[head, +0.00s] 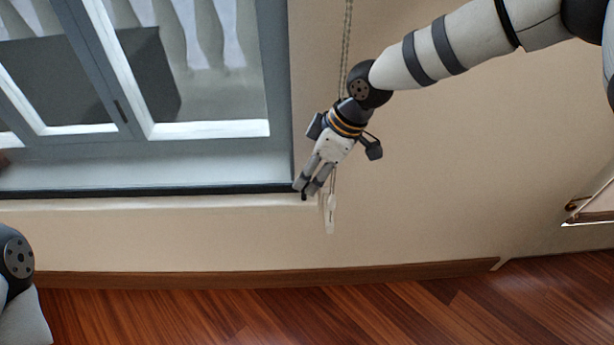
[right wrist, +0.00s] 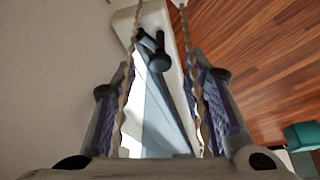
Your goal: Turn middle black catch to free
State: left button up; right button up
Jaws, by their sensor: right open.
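A black catch (right wrist: 158,52) with a short knob shows in the right wrist view, at the pale ledge by the window frame, ahead of my fingertips. My right gripper (head: 308,190) is at the window's lower right corner in the head view, fingers pointing down-left. In the right wrist view its two fingers (right wrist: 160,90) stand apart, one on each side, with the catch beyond the gap; I cannot tell whether they touch it. In the head view the fingers mostly hide the catch. My left gripper is out of view.
A beaded cord (head: 347,35) hangs behind my right wrist, and a pale cord end (head: 330,218) hangs below the gripper. A grey-framed window (head: 278,90) fills the upper left. Wood floor (head: 300,310) is clear.

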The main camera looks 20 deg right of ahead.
jog(key=shift+x, duration=0.8)
jog(key=shift+c, duration=0.2)
grip_shut()
jog(key=shift+r, duration=0.1)
